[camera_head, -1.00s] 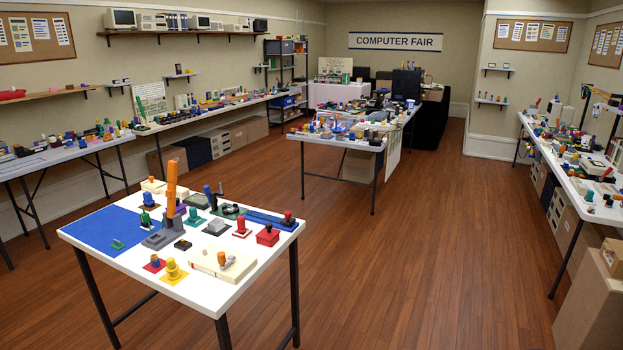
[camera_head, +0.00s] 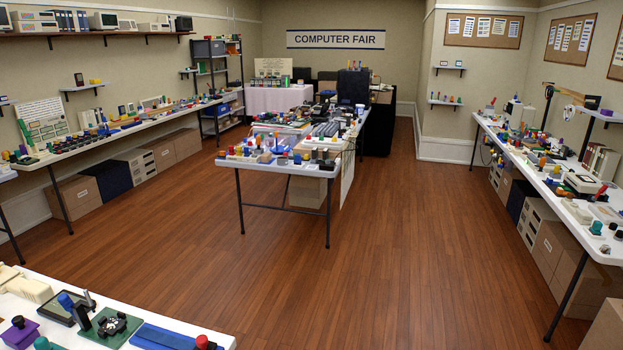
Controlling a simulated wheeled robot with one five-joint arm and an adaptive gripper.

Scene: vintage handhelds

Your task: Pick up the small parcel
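I cannot pick out the small parcel with certainty among the many small items in view. The tables are crowded and most things on them are too small to tell. A brown cardboard box (camera_head: 606,328) is cut off at the lower right corner, and its top is only partly in view. My gripper is not in view.
A white table (camera_head: 205,329) with small devices is cut off at the lower left. A crowded table (camera_head: 229,164) stands in the middle. A long table (camera_head: 581,233) runs along the right, with boxes (camera_head: 562,255) beneath. The wooden floor (camera_head: 400,240) between them is clear.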

